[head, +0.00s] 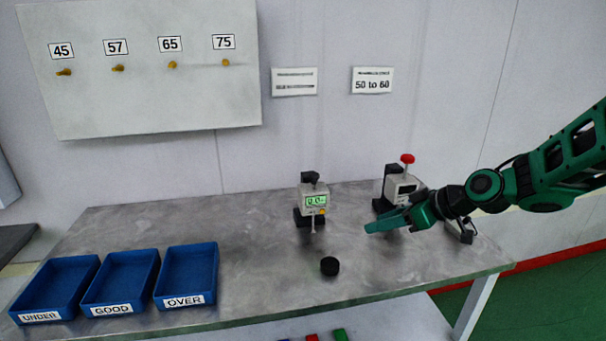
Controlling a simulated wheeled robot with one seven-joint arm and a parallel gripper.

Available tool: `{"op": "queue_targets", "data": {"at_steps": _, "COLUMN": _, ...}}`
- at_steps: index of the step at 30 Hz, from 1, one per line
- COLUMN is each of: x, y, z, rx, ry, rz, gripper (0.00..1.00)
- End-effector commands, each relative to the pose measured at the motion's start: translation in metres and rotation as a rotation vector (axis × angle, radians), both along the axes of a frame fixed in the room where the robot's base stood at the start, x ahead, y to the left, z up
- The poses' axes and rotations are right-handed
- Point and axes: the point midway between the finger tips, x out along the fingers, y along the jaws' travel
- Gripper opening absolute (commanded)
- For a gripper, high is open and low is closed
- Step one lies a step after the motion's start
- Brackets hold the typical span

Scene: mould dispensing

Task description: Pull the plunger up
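A grey device with a red round knob (407,158) on top stands at the back right of the table; the knob sits raised on a short stem. A second grey device (313,198) with a lit green display and a thin rod (313,226) below it stands to its left. I cannot tell which of these parts is the plunger. My green gripper (370,227) points left, in front of the red-knobbed device, and hides part of its lower body. It appears to hold nothing. Its fingers overlap from this side, so their opening is unclear.
A black disc (329,266) lies on the grey table (250,255). Blue trays marked UNDER (41,317), GOOD (111,310) and OVER (184,301) stand at the left. A wall panel (150,105) with numbered pegs hangs behind. The table between trays and disc is clear.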

Motion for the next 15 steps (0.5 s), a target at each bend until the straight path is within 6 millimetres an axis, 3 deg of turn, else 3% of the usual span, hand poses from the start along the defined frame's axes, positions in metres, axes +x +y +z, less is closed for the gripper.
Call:
{"op": "queue_targets", "data": {"at_steps": 3, "x": 0.026, "y": 0.047, "z": 0.011, "rx": 0.136, "ry": -0.126, "rz": 0.093, "gripper": 0.4}}
{"op": "queue_targets", "data": {"at_steps": 6, "x": 0.044, "y": 0.077, "z": 0.028, "rx": 0.256, "ry": -0.234, "rz": 0.137, "gripper": 0.4}}
{"op": "queue_targets", "data": {"at_steps": 10, "x": 0.061, "y": 0.102, "z": 0.048, "rx": 0.39, "ry": -0.343, "rz": 0.15, "gripper": 0.4}}
{"op": "queue_targets", "data": {"at_steps": 15, "x": 0.074, "y": 0.113, "z": 0.064, "rx": 0.491, "ry": -0.422, "rz": 0.138, "gripper": 0.4}}
